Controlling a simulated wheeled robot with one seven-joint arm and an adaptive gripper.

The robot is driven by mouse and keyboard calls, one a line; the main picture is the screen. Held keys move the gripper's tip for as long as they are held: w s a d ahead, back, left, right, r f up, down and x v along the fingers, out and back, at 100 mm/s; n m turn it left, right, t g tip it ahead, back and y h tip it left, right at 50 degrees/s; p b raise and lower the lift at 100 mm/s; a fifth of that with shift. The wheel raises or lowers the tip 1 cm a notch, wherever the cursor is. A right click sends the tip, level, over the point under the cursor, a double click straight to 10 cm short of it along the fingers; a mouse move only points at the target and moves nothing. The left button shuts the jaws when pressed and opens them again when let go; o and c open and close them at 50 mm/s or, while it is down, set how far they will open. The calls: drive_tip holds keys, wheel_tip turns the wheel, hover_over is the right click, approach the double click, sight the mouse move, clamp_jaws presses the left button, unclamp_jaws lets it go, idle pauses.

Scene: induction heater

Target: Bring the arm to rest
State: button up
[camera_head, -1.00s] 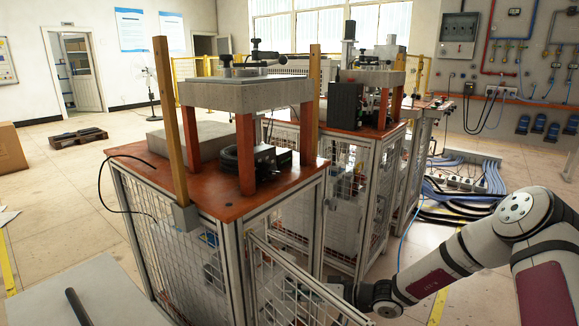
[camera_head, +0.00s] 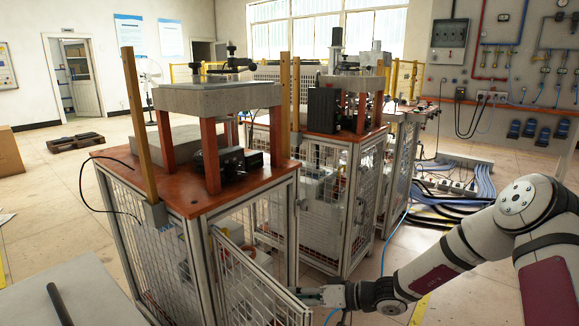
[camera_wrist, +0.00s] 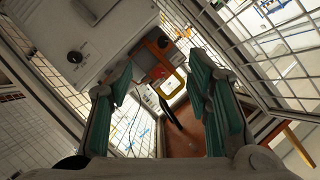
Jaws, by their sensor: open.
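My arm (camera_head: 440,262) reaches in from the right, bent at the elbow, with its forearm low. My gripper (camera_head: 308,296) is beside the top outer edge of the open mesh door (camera_head: 255,285) of the nearest bench cage; I cannot tell whether they touch. In the wrist view my gripper (camera_wrist: 163,88) shows two green-padded fingers, apart, with nothing held between them. Beyond them are a pale box with a black knob (camera_wrist: 75,57) and a red button (camera_wrist: 158,72) near a yellow frame (camera_wrist: 172,65). Mesh panels (camera_wrist: 255,50) stand at the right.
The nearest bench (camera_head: 225,200) has an orange top bearing a grey slab on posts and a black unit. A second bench (camera_head: 340,200) stands behind it. Blue and black cables (camera_head: 465,190) lie on the floor at right. A grey surface (camera_head: 95,295) is at lower left.

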drive_tip(key=s+d+r+n+g+h, duration=0.15)
drive_tip(key=s+r+h, duration=0.25)
drive_tip(key=s+r, duration=0.4)
drive_tip(key=s+d+r+g+h, duration=0.25)
drive_tip(key=s+r, duration=0.35)
drive_tip(key=r, duration=0.4)
drive_tip(key=s+d+r+m+t+h, duration=0.3)
drive_tip(key=s+d+r, duration=0.3)
drive_tip(key=s, duration=0.2)
drive_tip(key=s+d+r+m+t+h, duration=0.2)
drive_tip(key=s+d+r+m+h, duration=0.15)
drive_tip(key=s+d+r, duration=0.45)
drive_tip(key=s+a+f+g, duration=0.1)
drive_tip(key=s+f+g, duration=0.45)
drive_tip(key=s, duration=0.85)
wheel_tip(320, 180, up, 31)
drive_tip(key=t+p, duration=0.4)
drive_tip(key=p, duration=2.5)
drive_tip(key=shift+w+d+f+h, duration=0.15)
drive_tip(key=shift+w+d+h, duration=0.15)
drive_tip(key=shift+w, duration=0.1)
